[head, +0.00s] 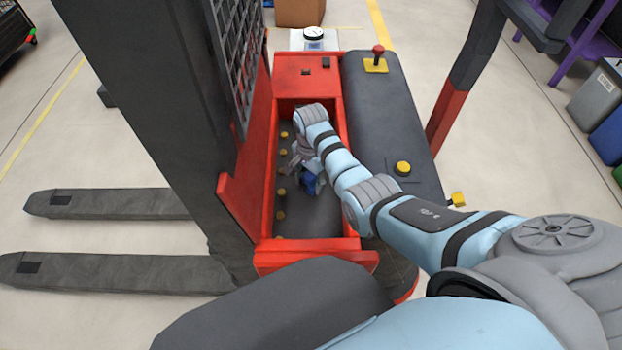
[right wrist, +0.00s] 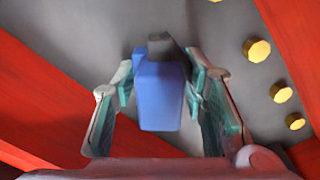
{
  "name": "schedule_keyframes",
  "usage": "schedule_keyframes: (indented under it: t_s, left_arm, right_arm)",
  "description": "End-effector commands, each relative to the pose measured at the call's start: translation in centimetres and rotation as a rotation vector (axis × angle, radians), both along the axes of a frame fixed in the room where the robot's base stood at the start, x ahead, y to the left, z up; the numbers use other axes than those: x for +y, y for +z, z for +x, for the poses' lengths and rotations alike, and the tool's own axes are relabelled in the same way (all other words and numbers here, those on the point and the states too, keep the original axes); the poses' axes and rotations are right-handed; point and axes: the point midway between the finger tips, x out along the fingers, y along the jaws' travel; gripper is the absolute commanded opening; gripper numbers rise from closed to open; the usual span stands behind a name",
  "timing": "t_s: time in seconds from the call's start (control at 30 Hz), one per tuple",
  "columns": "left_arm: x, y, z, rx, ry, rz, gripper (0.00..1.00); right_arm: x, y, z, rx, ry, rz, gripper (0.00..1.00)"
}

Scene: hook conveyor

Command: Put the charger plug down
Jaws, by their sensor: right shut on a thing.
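The charger plug (right wrist: 160,95) is a blue block with a dark grey end, between the teal-padded fingers of my right gripper (right wrist: 165,78) in the right wrist view. The gripper is shut on it. In the head view, the plug (head: 309,184) shows as a small blue patch under my right gripper (head: 301,165), inside the red-walled bay of a lift truck. My wrist hides part of it. I cannot tell whether the plug touches the grey bay floor (head: 312,218). My left gripper is not in view.
Several yellow knobs (head: 281,192) line the left side of the bay floor. Red walls (head: 248,170) enclose the bay. To its right is a dark console (head: 385,130) with a red-topped lever (head: 378,52) and a yellow button (head: 402,168). Dark forks (head: 110,204) extend left.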

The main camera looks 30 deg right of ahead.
Motion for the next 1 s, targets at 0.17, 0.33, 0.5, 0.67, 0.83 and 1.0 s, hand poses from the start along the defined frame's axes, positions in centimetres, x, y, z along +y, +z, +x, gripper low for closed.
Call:
schedule_keyframes:
  t_s: [0.17, 0.33, 0.5, 0.67, 0.83, 1.0]
  left_arm:
    - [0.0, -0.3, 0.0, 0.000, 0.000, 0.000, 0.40]
    - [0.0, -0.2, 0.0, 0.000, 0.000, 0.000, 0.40]
    - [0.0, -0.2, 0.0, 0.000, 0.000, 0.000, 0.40]
    - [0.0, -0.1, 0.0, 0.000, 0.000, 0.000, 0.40]
    - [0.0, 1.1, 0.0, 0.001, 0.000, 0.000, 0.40]
    - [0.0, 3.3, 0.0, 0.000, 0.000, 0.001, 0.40]
  right_arm:
    - [0.0, -0.5, 0.0, 0.000, 0.000, 0.000, 0.00]
    - [0.0, -0.5, 0.0, 0.000, 0.000, 0.000, 0.55]
    - [0.0, -0.5, 0.0, 0.000, 0.000, 0.000, 0.59]
    - [0.0, -0.4, 0.0, 0.000, 0.000, 0.000, 0.59]
    - [0.0, 2.2, 0.1, -0.003, 0.000, 0.000, 0.59]
    - [0.0, 7.4, 0.1, -0.004, 0.000, 0.000, 0.59]
